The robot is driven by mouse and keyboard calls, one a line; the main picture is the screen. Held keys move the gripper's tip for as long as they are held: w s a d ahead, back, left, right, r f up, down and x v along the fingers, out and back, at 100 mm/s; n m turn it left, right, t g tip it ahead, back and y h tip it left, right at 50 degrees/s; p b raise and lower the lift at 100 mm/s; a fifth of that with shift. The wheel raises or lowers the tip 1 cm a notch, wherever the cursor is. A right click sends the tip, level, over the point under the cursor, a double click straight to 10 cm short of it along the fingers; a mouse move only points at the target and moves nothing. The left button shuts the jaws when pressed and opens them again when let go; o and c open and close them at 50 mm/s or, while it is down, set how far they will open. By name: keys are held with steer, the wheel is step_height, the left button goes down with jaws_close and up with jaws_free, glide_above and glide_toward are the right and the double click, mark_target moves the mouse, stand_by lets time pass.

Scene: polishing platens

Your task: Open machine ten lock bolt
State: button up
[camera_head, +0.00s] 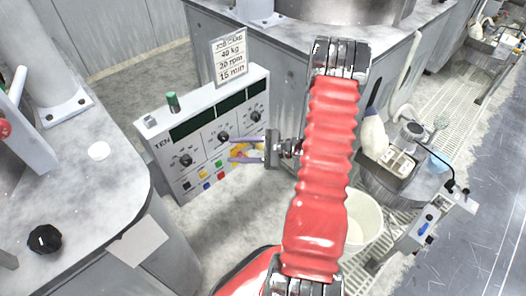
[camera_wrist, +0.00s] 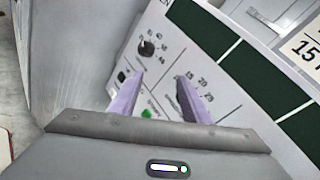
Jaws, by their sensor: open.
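The control panel marked TEN (camera_head: 163,158) is a pale box with dark green displays, black dials and coloured buttons. My gripper (camera_head: 232,150) is open, its two purple fingers in front of the panel's lower right part. In the wrist view the fingers (camera_wrist: 160,80) are apart with nothing between them but the panel face. A black dial (camera_wrist: 147,47) shows just beyond the left finger; the right finger covers part of another dial. A green button (camera_wrist: 147,114) shows between the fingers. I cannot make out a lock bolt for certain in either view.
A green cylinder (camera_head: 172,101) stands on the panel's top edge, and a sign (camera_head: 231,57) stands behind it. A grey machine top with a black knob (camera_head: 45,238) is at left. A white bucket (camera_head: 363,219) and a sink (camera_head: 391,168) are at right, beyond my red arm.

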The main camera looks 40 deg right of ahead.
steer(key=s+d+f+m+t+h, duration=0.2)
steer(key=d+f+m+t+h, duration=0.25)
steer(key=d+f, duration=0.35)
steer(key=m+t+h, duration=0.2)
steer(key=m+h, duration=0.5)
steer(key=m, duration=0.1)
glide_toward(261, 149)
steer(key=s, duration=0.5)
steer(key=shift+s+d+r+n+g, duration=0.1)
steer(key=shift+d+r+n+g, duration=0.1)
steer(key=shift+r+n+g, duration=0.1)
steer(key=w, duration=1.4)
steer(key=shift+d, duration=0.1)
jaws_close()
